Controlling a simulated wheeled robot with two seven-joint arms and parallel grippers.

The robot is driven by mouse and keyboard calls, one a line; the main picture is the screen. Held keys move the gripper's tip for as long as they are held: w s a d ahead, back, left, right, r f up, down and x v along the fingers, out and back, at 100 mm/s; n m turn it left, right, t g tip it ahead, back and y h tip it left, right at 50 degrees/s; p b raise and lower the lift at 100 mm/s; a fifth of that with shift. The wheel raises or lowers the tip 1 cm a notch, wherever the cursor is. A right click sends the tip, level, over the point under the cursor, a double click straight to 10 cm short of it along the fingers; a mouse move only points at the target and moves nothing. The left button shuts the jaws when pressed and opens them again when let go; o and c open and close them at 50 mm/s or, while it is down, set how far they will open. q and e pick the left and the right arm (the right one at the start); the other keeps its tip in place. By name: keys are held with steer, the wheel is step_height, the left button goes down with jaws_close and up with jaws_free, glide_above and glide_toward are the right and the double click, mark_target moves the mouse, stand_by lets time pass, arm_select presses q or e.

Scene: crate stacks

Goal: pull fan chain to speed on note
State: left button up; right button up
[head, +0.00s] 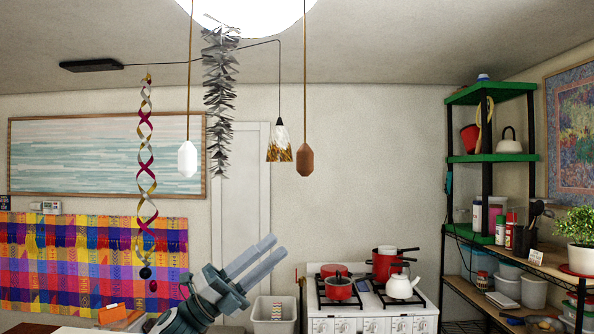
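Two pull cords hang from above, near a bright white globe light (250,12) at the top edge. The left cord ends in a white faceted pull (187,160). The right cord ends in a brown wooden pull (304,161). The fan itself is not clearly seen. My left gripper (275,249) points up and right, below both pulls and apart from them. Its two fingers look parted with nothing between them. An orange card (108,315) at the lower left may be the note, but no writing is readable. My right gripper is out of view.
A grey paper garland (219,100), a twisted ribbon hanging (147,170) and a pendant lamp (279,143) hang close to the cords. A stove (370,324) with red pots and a white kettle stands at lower right, beside shelves (490,158).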

arm_select(q)
steer(key=s+r+m+g+y, duration=0.2)
steer(key=s+r+m+g, duration=0.5)
steer(key=r+m+g, duration=0.45)
steer(key=m+y, duration=0.6)
steer(key=m, duration=0.1)
glide_toward(305, 161)
steer(key=shift+w+a+r+g, duration=0.1)
steer(key=shift+w+a+g, duration=0.15)
steer(key=shift+w, duration=0.25)
steer(key=shift+w+a+g, duration=0.2)
steer(key=shift+w+a, duration=0.05)
steer(key=shift+w, duration=0.3)
steer(key=shift+d, duration=0.2)
steer(key=b+x, duration=0.5)
steer(key=x, duration=0.4)
steer(key=shift+d, duration=0.3)
steer(key=shift+s, duration=0.15)
steer(key=shift+c, duration=0.7)
